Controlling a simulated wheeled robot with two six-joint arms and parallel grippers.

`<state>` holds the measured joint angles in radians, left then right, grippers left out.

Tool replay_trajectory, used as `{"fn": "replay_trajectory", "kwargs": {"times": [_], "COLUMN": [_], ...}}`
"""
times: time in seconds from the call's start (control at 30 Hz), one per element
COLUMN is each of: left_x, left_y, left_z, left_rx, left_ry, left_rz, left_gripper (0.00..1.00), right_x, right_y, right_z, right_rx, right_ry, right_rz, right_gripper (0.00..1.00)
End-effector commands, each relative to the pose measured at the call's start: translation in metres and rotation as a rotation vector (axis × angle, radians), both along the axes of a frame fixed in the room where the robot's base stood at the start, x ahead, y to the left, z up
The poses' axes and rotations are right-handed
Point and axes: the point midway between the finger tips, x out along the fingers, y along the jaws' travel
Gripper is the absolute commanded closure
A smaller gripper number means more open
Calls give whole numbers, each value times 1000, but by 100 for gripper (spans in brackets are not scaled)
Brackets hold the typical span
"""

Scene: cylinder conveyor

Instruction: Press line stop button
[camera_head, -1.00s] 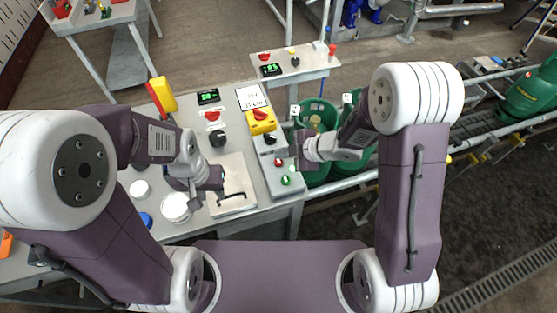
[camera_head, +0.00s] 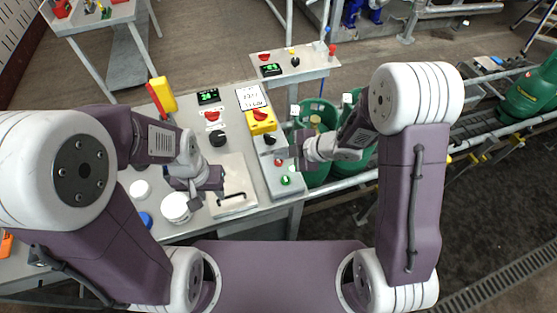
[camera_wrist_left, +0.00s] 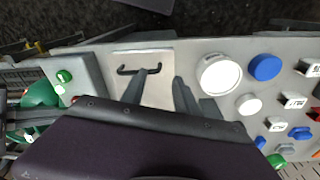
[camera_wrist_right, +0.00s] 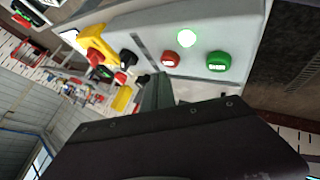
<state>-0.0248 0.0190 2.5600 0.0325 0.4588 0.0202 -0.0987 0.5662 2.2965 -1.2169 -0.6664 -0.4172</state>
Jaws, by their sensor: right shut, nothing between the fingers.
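A red button (camera_head: 278,161) and a green button (camera_head: 285,180) sit on the sloped grey control box at the table's right edge. In the right wrist view, the red button (camera_wrist_right: 170,59) stands beside a lit green lamp (camera_wrist_right: 186,37) and the green button (camera_wrist_right: 218,61). My right gripper (camera_head: 289,153) is shut and empty, close to the red button; its fingers (camera_wrist_right: 156,92) appear apart from it. My left gripper (camera_head: 209,190) is open and empty over the pale plate with a black handle; its two fingers (camera_wrist_left: 162,82) show spread in the left wrist view.
A yellow box with a red switch (camera_head: 262,115) and a black knob (camera_head: 269,138) are just behind the red button. White jar (camera_head: 175,208) and blue cap (camera_head: 145,219) stand left. Green gas cylinders (camera_head: 318,113) stand right of the table, beside the conveyor (camera_head: 480,130).

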Motion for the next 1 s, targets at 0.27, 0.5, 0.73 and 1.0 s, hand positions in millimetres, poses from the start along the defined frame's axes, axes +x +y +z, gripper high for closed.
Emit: {"fn": "replay_trajectory", "kwargs": {"times": [0.27, 0.5, 0.73, 1.0], "left_x": [0, 0, 0, 0], "left_y": [0, 0, 0, 0], "left_z": [-1, -7, -6, -8], "left_rx": [0, 0, 0, 0], "left_ry": [0, 0, 0, 0], "left_rz": [0, 0, 0, 0], "left_gripper": [64, 64, 64, 64], "right_x": [0, 0, 0, 0], "right_y": [0, 0, 0, 0], "right_z": [-1, -9, -8, -11], "right_rx": [0, 0, 0, 0], "right_ry": [0, 1, 0, 0], "right_rz": [0, -1, 0, 0], "right_gripper": [100, 100, 100, 100]}}
